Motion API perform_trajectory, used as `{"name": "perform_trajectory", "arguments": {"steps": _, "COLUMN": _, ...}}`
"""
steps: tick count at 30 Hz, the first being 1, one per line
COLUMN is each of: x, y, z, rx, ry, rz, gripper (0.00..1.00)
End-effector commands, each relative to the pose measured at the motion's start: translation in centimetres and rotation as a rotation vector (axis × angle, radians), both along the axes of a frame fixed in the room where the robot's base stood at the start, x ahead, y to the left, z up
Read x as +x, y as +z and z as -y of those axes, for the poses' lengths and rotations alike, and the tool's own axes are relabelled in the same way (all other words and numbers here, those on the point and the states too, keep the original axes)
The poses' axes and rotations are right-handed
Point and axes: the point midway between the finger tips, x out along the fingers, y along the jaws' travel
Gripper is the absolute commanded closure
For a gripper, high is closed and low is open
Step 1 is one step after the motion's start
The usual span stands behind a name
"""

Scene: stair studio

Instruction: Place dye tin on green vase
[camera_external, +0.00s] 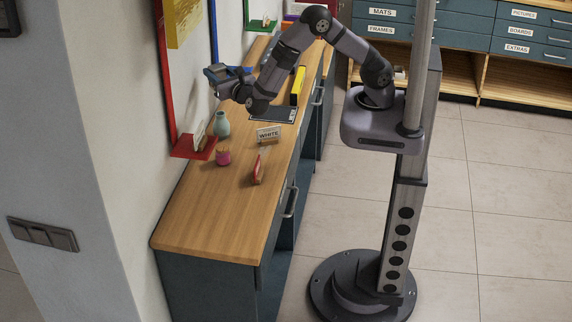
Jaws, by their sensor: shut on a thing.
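The green vase (222,124) is small, pale green and upright on the wooden counter near the wall. My gripper (221,77) is in the air above the vase, clear of it, at the end of my bent arm. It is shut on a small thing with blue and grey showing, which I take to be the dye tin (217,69). The fingers partly hide it, and its shape is too small to make out. No other tin shows clearly on the counter.
A pink cup with sticks (223,157), a red stand (196,148), a WHITE sign (268,134) and a small red-and-wood block (258,170) stand around the vase. A dark flat pad (273,115) lies behind. The counter's front (205,225) is bare.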

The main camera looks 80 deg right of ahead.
Motion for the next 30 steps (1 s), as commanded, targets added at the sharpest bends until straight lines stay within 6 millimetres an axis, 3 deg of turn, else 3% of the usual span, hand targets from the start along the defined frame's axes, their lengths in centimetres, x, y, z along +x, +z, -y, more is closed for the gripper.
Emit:
{"name": "perform_trajectory", "arguments": {"steps": 12, "x": 0.0, "y": -4.7, "z": -0.1, "rx": -0.002, "ry": 0.002, "rz": -0.002, "gripper": 0.86}}
{"name": "perform_trajectory", "arguments": {"steps": 23, "x": 0.1, "y": -6.0, "z": -0.1, "rx": -0.001, "ry": 0.001, "rz": 0.001, "gripper": 0.86}}
{"name": "perform_trajectory", "arguments": {"steps": 30, "x": 0.0, "y": -8.4, "z": -0.1, "rx": -0.003, "ry": 0.001, "rz": -0.003, "gripper": 0.86}}
